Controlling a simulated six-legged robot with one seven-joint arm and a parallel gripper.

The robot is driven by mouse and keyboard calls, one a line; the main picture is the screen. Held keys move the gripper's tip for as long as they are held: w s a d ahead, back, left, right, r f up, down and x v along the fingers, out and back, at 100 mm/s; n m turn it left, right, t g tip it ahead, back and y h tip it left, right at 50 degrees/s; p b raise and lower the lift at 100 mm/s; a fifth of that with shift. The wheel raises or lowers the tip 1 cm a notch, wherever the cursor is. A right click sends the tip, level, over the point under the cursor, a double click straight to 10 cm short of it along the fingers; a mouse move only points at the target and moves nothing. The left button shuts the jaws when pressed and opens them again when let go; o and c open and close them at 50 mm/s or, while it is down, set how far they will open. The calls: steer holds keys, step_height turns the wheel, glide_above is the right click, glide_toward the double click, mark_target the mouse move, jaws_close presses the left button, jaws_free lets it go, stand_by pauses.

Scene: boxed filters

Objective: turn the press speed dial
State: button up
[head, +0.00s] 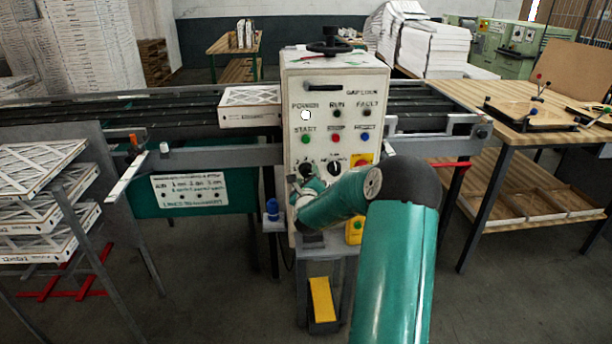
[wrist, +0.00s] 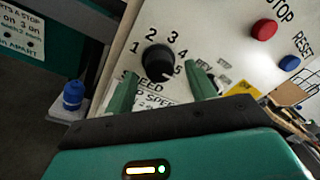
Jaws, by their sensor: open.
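The press speed dial (wrist: 158,60) is a black round knob on the white panel, ringed by the numbers 1 to 5 with SPEED printed below it. Its pale mark points to the lower right, near 5. In the head view it appears to be the left black knob (head: 306,169). My gripper (wrist: 158,70) is open, with one green finger at the lower left of the dial and the other at its lower right. I cannot tell whether either finger touches it. In the head view my gripper (head: 298,187) is at the panel's lower left, partly hidden by my arm.
Another black knob (head: 333,168) sits just right of the dial. Red (wrist: 264,29) and blue (wrist: 289,63) buttons lie further right. A blue-capped object (wrist: 73,95) stands at the left. A conveyor (head: 190,110) runs behind, with a boxed filter (head: 250,107) on it.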

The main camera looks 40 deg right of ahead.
steer(key=shift+x, duration=1.05)
steer(key=c, duration=0.9)
